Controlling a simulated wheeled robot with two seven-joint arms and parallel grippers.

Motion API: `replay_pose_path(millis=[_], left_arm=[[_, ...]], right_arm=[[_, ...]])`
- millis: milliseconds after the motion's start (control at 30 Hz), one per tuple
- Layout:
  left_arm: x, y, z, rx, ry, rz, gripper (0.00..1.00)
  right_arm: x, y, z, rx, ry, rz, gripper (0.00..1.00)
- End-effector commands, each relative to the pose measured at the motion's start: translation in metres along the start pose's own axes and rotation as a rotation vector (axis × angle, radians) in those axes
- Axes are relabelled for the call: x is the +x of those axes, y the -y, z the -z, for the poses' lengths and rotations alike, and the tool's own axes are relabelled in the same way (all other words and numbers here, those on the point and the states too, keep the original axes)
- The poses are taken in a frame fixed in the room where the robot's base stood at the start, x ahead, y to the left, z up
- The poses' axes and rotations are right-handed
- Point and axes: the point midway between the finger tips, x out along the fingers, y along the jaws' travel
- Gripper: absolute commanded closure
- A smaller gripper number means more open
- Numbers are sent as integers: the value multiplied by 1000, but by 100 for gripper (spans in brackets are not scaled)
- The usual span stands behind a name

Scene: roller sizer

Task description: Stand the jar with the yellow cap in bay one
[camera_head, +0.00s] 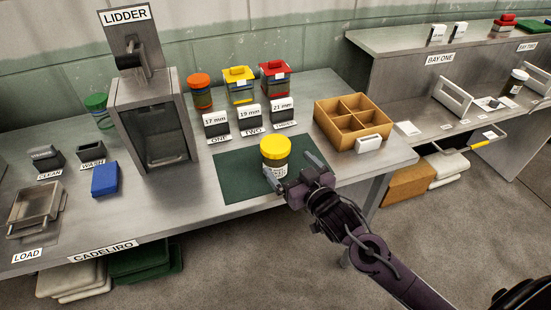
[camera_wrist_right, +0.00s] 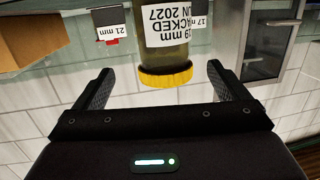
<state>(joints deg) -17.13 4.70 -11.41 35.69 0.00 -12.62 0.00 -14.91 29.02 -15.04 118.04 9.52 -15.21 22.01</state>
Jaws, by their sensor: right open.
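The jar with the yellow cap (camera_head: 275,160) stands upright on the dark green mat (camera_head: 232,178) at the front of the metal bench. In the right wrist view, which is upside down, the jar (camera_wrist_right: 166,30) has a white label reading 19 mm, and its yellow cap (camera_wrist_right: 166,77) shows between the fingers. My right gripper (camera_head: 288,168) is open, with its fingers spread around the jar's near side; contact cannot be told. The bay one sign (camera_head: 440,58) is on the shelf unit at the right, above a bay (camera_head: 420,90). My left gripper is not in view.
The lidder (camera_head: 150,110) stands left of the mat. A divided cardboard box (camera_head: 318,112) lies to the right.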

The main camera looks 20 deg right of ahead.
Motion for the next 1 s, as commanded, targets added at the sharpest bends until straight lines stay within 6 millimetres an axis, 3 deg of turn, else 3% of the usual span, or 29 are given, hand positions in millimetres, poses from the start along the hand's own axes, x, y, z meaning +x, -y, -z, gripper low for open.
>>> replay_pose_path(millis=[233,800,1000], left_arm=[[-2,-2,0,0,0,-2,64],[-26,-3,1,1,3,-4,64],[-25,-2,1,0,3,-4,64]], right_arm=[[14,-4,18,-6,-116,40,6],[79,6,26,-6,-114,40,6],[85,6,24,-6,-113,41,6]])
